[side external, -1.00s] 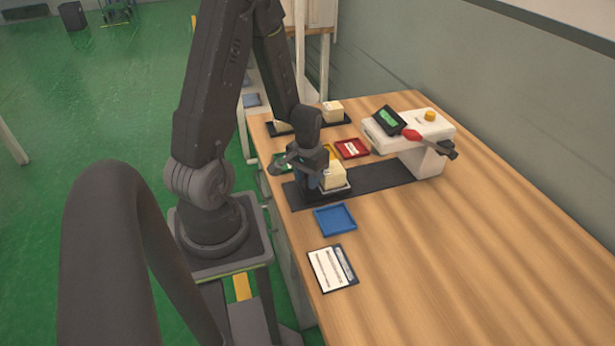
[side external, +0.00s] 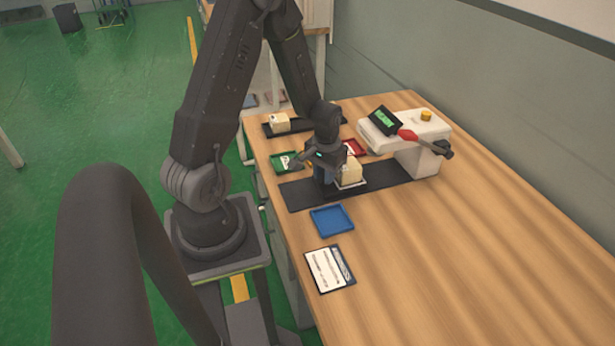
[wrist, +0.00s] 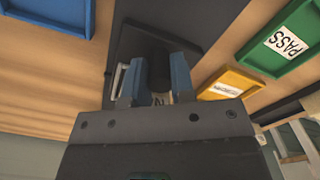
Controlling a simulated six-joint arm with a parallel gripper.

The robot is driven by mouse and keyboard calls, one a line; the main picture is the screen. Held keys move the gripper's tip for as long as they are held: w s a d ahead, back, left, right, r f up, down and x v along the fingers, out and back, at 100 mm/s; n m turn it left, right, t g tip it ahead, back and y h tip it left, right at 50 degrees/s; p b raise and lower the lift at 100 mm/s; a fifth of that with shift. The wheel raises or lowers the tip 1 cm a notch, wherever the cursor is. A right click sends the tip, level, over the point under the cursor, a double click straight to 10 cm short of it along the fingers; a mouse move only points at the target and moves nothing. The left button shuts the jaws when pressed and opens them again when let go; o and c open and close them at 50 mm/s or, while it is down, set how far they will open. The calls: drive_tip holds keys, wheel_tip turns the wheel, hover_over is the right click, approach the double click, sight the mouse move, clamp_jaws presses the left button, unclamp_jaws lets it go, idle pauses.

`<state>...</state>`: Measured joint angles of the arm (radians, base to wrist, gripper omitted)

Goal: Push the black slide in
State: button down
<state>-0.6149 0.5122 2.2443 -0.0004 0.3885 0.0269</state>
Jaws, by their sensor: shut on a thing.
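The black slide (side external: 330,193) sits on a long dark track (side external: 298,194) on the wooden table. It carries a cream block (side external: 350,170) on a pale plate at its right end. My gripper (side external: 322,178) is low over the slide, just left of the block. In the wrist view its two blue finger pads (wrist: 160,82) are closed on a dark round handle (wrist: 159,70) standing on the slide. The block is mostly hidden in the wrist view. The white device (side external: 418,140) with a green screen stands over the right end of the track.
A blue tray (side external: 331,220) and a printed card (side external: 330,268) lie in front of the track. A green tray (side external: 282,163) and a red tray (side external: 353,147) lie behind it. The wrist view shows a yellow tray (wrist: 235,78). Another cream block (side external: 281,122) stands farther back. The table's right side is clear.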

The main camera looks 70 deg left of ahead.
sight(337, 180)
drive_tip(key=w, duration=0.3)
drive_tip(key=shift+w, duration=0.4)
drive_tip(key=c, duration=1.2)
unclamp_jaws()
drive_tip(key=shift+c, duration=0.2)
drive_tip(key=shift+r, duration=0.1)
wheel_tip(337, 180, up, 14)
drive_tip(key=shift+s, duration=0.1)
